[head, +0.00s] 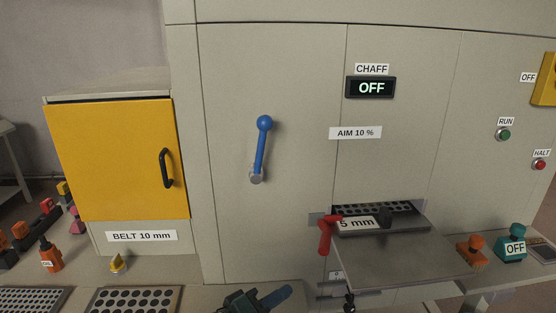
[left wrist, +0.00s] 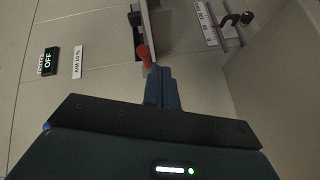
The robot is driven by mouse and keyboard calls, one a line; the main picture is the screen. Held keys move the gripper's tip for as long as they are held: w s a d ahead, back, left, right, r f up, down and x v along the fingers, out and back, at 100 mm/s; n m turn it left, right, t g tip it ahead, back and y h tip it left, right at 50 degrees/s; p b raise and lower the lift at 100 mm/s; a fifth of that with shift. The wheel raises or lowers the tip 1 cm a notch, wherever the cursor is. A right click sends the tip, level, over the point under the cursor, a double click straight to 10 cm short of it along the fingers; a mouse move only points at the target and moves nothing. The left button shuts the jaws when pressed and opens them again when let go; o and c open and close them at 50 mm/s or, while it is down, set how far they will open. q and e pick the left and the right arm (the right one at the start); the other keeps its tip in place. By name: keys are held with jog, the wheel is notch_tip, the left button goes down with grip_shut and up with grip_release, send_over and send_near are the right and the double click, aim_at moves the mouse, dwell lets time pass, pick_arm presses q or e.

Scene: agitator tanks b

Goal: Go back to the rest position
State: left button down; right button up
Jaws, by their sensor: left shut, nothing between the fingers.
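My left gripper (head: 278,296) shows at the bottom edge of the head view, in front of the grey cabinet, with its blue fingers together and empty. In the left wrist view its closed blue fingers (left wrist: 162,82) point up the picture. The red handle (left wrist: 145,56) appears just beyond the fingertips there; whether they touch cannot be told. In the head view the red handle (head: 326,235) hangs left of the sieve tray, apart from the gripper. My right gripper is in neither view.
The sieve tray marked 5 mm (head: 383,225) sits in a slot above a protruding grey shelf (head: 400,262). A blue lever (head: 261,148) points up on the cabinet. A yellow door (head: 115,160) is closed at left. Perforated plates (head: 135,299) lie at the lower left.

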pick_arm(q)
jog(key=s+a+f+m+y, duration=0.7)
jog(key=s+a+f+y, duration=0.2)
jog(key=s+a+f, duration=0.6)
notch_tip(320, 180, down, 4)
jog(key=shift+s+a+f+g+y, duration=0.2)
jog(key=shift+s+g+y, duration=0.2)
jog(key=shift+s, duration=0.75)
